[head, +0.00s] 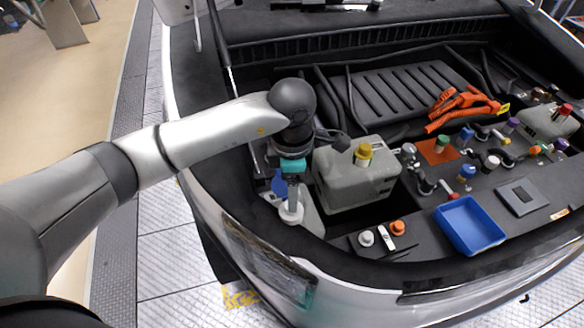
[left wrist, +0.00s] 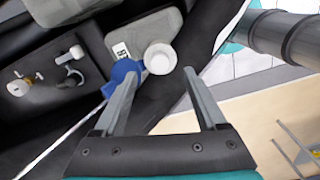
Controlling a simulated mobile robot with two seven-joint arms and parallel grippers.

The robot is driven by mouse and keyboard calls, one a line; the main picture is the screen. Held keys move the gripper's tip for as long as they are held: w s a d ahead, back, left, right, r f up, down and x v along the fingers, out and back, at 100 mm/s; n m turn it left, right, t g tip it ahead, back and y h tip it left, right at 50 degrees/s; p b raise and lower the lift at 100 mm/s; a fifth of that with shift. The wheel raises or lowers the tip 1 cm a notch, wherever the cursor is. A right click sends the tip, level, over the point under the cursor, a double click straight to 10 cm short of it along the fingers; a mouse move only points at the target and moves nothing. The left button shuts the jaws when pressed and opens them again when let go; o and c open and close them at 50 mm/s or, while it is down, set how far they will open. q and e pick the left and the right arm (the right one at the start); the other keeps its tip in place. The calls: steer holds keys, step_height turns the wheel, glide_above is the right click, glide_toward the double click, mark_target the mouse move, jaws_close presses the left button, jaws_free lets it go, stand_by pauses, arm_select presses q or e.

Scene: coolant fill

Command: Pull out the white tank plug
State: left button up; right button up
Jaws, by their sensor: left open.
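The white plug (head: 291,215) sits on a small grey tank (head: 309,214) at the front left of the engine bay. In the left wrist view the round white plug (left wrist: 160,58) shows from above, with the grey tank (left wrist: 118,38) around it. My left gripper (left wrist: 160,73) is open, its fingertips on either side of the plug in that view; I cannot tell whether they touch it. In the head view my left gripper (head: 292,192) is just above the plug and partly hides it. A blue part (left wrist: 124,72) is beside the plug, by one finger. My right gripper is not in view.
A larger grey tank (head: 340,180) with a yellow cap (head: 363,153) stands just right. A loose-looking white cap (head: 366,238) and an orange cap (head: 398,227) are on the front ledge, near a blue tray (head: 468,225). The car's front rim (head: 340,262) borders the bay.

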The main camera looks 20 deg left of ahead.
arm_select(q)
step_height(320, 180, down, 6)
steer(key=shift+r, duration=0.15)
stand_by(0.3)
steer(key=c, duration=0.9)
steer(key=o, duration=0.6)
steer(key=c, duration=0.4)
steer(key=shift+r, duration=0.1)
steer(key=shift+r, duration=0.3)
steer(key=shift+r+p, duration=1.85)
steer(key=shift+r, duration=0.45)
